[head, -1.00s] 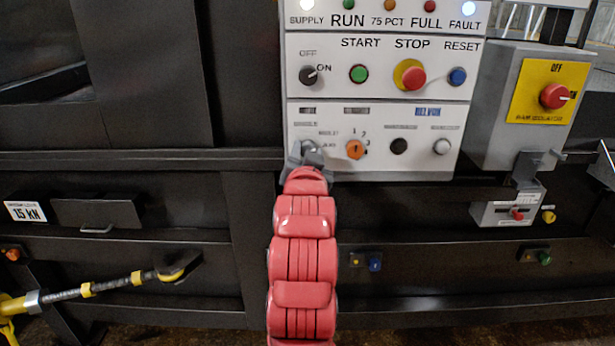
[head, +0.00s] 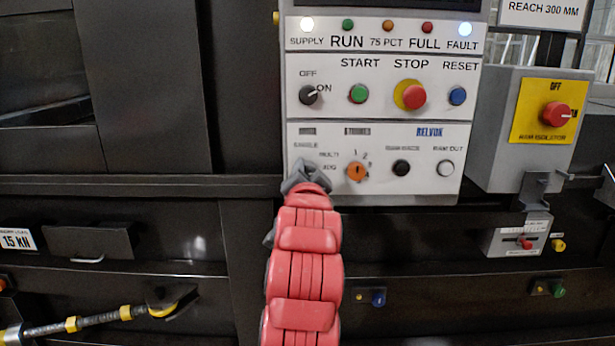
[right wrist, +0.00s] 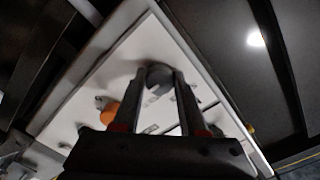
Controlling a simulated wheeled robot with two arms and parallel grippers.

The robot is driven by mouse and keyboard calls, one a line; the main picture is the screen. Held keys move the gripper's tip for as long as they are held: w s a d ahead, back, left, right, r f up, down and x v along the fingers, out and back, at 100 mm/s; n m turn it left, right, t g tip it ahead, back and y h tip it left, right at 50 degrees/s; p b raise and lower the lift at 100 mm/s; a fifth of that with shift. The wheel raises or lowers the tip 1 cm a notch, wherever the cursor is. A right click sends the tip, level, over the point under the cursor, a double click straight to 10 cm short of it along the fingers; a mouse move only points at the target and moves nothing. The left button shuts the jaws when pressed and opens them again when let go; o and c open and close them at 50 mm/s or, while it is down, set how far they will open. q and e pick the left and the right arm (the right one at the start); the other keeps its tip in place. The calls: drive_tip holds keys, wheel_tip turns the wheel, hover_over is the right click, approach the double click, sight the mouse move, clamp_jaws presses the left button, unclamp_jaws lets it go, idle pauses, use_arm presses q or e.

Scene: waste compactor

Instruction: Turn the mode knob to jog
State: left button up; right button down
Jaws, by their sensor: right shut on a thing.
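The mode knob is at the lower left of the white control panel (head: 385,185), beside the labels SINGLE, MULTI and JOG. In the head view my right gripper (head: 306,172) covers it, so its pointer is hidden. In the right wrist view a round grey knob (right wrist: 159,77) sits between the two fingertips of my right gripper (right wrist: 161,92), which are shut on it. I cannot read which setting it points to. My left gripper is not in view.
Right of the mode knob is an orange selector (head: 356,171), then a black button (head: 401,167) and a white button (head: 445,168). Above are the OFF/ON switch (head: 309,95) and red stop button (head: 414,96). A grey isolator box (head: 530,130) stands at the right.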

drive_tip(key=shift+c, duration=2.2)
unclamp_jaws()
drive_tip(key=s+b, duration=0.2)
drive_tip(key=s, duration=1.5)
drive_tip(key=shift+s+r+b, duration=0.15)
drive_tip(key=shift+r+b, duration=0.15)
drive_tip(key=shift+b, duration=0.05)
